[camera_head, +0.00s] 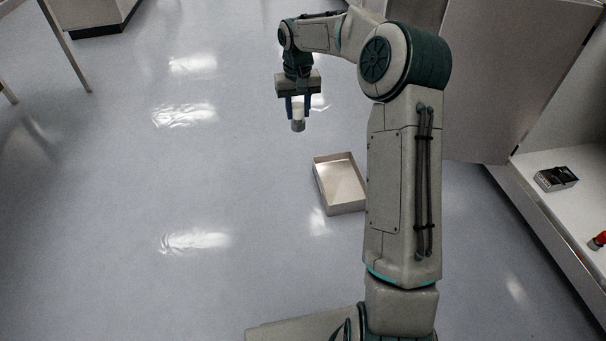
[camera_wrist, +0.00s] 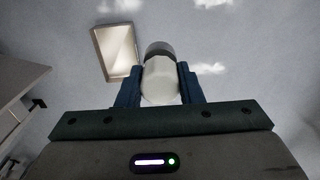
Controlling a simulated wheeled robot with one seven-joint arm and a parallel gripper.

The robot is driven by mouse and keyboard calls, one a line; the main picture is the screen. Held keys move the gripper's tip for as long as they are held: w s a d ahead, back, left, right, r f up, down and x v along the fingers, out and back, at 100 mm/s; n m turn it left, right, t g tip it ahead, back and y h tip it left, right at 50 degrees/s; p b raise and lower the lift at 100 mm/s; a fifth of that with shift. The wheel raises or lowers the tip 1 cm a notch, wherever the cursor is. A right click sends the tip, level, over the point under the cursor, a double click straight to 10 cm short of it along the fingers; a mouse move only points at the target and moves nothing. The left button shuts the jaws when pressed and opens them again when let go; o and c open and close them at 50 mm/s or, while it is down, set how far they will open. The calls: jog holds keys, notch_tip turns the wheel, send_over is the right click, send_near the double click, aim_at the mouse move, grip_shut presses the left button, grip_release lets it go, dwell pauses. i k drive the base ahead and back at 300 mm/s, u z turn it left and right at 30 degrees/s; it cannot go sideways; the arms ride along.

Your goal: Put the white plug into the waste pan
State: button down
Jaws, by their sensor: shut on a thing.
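The white plug (camera_head: 298,113) is a small white body with a grey end, pointing down in the head view. My gripper (camera_head: 298,104) is shut on it and holds it in the air above the floor. In the wrist view the plug (camera_wrist: 160,80) sits between the two blue fingers of my gripper (camera_wrist: 160,88). The waste pan (camera_head: 318,188) is a shallow, open rectangular tray on the floor, and looks empty. In the head view it is below and right of the plug. It also shows beyond the plug to the upper left in the wrist view (camera_wrist: 97,55).
A pale shelf (camera_head: 570,200) at the right bears a small dark box (camera_head: 556,178) and a red item (camera_head: 599,240). An open door-like panel (camera_head: 490,80) stands behind my arm. The floor (camera_head: 110,190) left of the pan is clear.

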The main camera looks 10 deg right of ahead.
aim_at(340, 183)
jog(key=u, duration=0.15)
jog(key=i, duration=0.95)
jog(key=z, duration=0.85)
jog(key=i, duration=0.45)
jog(key=z, duration=0.45)
